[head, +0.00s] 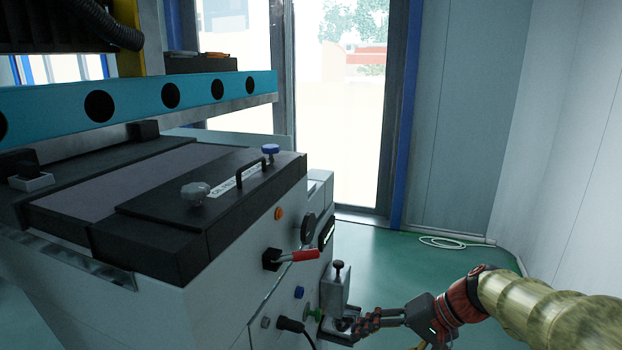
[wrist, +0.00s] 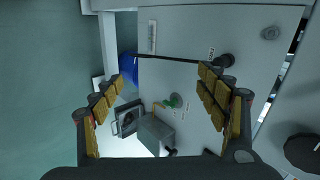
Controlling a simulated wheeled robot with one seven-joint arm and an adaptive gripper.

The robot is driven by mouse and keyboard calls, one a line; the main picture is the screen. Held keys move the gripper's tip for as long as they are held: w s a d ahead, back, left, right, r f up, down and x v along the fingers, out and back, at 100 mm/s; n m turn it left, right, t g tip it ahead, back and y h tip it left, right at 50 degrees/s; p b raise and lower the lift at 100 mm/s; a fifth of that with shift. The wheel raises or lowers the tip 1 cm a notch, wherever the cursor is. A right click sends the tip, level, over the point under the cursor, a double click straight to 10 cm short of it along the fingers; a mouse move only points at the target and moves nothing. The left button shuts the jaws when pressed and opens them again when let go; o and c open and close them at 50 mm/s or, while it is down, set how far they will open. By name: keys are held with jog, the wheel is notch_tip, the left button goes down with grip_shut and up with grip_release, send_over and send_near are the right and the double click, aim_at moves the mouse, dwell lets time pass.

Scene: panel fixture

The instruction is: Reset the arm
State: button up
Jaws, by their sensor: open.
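My gripper (head: 362,322) is at the lower right in the head view, close to the side panel of the grey machine (head: 235,290). In the wrist view my gripper (wrist: 163,85) has its two padded fingers wide apart, with nothing held between them. The machine's panel (wrist: 180,60) lies beyond the fingers, with a small green knob (wrist: 175,100) showing in the gap. A grey box-like fitting with a dark knob (head: 336,285) stands beside my fingers; it also shows in the wrist view (wrist: 153,132). Whether my fingers touch the fitting cannot be told.
The panel carries a red-handled lever (head: 297,256), an orange button (head: 278,213) and a black plug with a cable (head: 290,324). A teal beam (head: 140,97) spans above the machine. Green floor (head: 400,270) is open to the right, with a pale coiled hose (head: 445,242) by the wall.

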jog(key=s+d+r+h+p, duration=0.2)
jog(key=s+d+h, duration=0.15)
jog(key=s, duration=0.45)
jog(key=s+d+r+h+p, duration=0.15)
jog(key=s+h, duration=0.25)
jog(key=s, duration=0.4)
jog(key=s+r+n+t+p, duration=0.2)
jog(key=s+r+t, duration=0.1)
jog(key=r, duration=0.3)
jog(key=shift+s+a+r+n, duration=0.15)
jog(key=shift+s+n, duration=0.25)
jog(key=shift+s, duration=0.4)
